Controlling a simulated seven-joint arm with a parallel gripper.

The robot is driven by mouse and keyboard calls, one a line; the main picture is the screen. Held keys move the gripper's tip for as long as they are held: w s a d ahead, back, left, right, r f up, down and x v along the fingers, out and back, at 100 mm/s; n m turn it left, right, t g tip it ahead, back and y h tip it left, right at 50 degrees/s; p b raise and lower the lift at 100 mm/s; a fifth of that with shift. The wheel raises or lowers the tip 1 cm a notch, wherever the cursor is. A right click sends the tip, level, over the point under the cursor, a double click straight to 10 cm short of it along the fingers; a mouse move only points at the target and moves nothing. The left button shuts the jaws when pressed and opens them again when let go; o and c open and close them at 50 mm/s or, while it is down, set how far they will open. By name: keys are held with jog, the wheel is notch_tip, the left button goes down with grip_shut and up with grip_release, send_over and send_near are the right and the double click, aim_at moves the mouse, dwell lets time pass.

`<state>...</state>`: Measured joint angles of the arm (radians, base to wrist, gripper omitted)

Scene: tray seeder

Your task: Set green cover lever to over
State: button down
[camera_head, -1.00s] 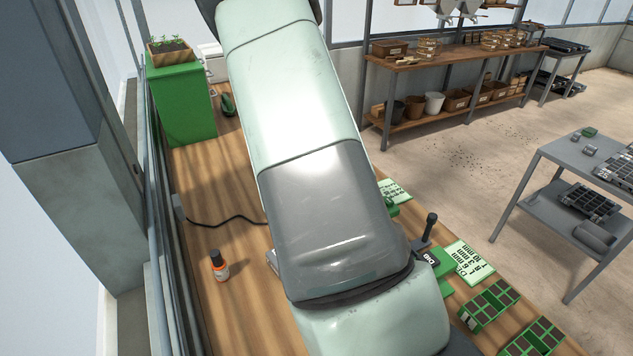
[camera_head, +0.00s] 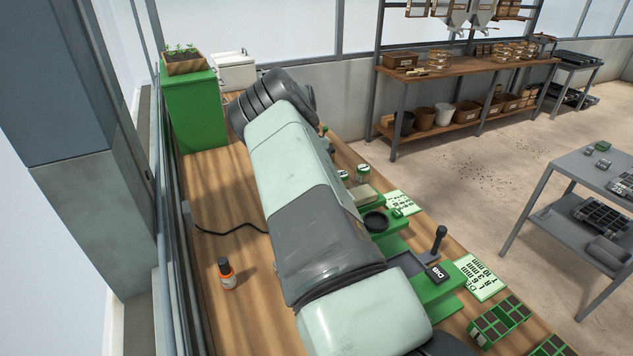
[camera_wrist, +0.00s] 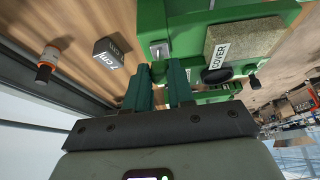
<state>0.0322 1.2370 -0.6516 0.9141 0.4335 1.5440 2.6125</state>
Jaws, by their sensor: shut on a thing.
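In the wrist view my gripper (camera_wrist: 160,72), with two teal fingers, is at the green seeder body (camera_wrist: 152,25). It is shut on a small green piece between the fingertips, which I take to be the green cover lever (camera_wrist: 159,73); the fingers hide most of it. A white COVER label (camera_wrist: 221,56) and a black oval part (camera_wrist: 216,76) are just right of the fingers. In the head view my arm hides the gripper and the lever. The seeder's green base (camera_head: 392,243) shows right of the arm.
A black-knobbed lever (camera_head: 438,240) stands by the DIB label (camera_head: 437,272). An orange-labelled bottle (camera_head: 227,273) stands left of my arm on the wooden bench. A grey block (camera_wrist: 107,53) is left of the fingers. Green trays (camera_head: 500,318) lie at the front right.

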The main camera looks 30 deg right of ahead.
dwell(0.5)
jog(key=c, duration=1)
grip_release()
jog(key=shift+w, duration=0.1)
jog(key=shift+o, duration=0.2)
jog(key=v, duration=0.7)
jog(key=shift+w+r, duration=0.1)
jog(key=shift+r, duration=0.05)
